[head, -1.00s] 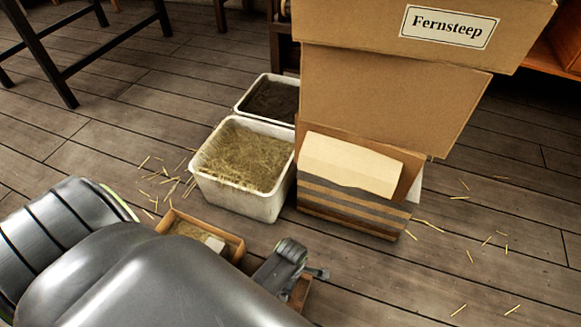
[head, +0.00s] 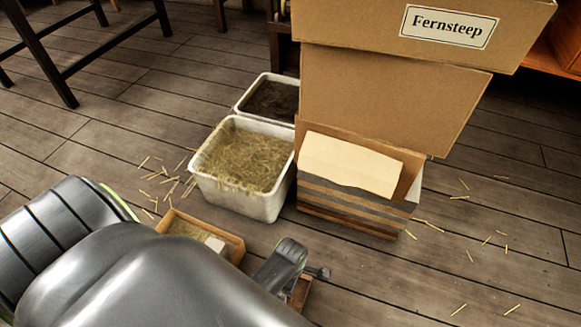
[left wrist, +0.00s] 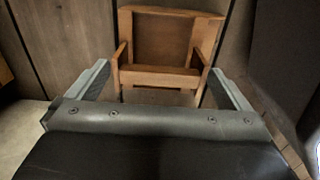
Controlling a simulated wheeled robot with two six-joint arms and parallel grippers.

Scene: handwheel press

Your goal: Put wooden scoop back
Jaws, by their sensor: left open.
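The wooden scoop (left wrist: 172,40) looks like a box-shaped wooden piece with two side arms and a crossbar in the left wrist view. A small brown wooden part, likely the same scoop (head: 300,292), shows on the floor in the head view, mostly hidden by my arm. My left gripper (head: 318,272) is low over it. In the left wrist view my left gripper (left wrist: 160,75) is open, its fingers on either side of the crossbar. I cannot tell whether they touch it. My right gripper is not in view.
A small wooden box (head: 232,243) with straw lies left of my gripper. Behind stand a white straw-filled bin (head: 240,202) and a dark-filled bin (head: 243,106). Floor at right is mostly clear, with loose straw.

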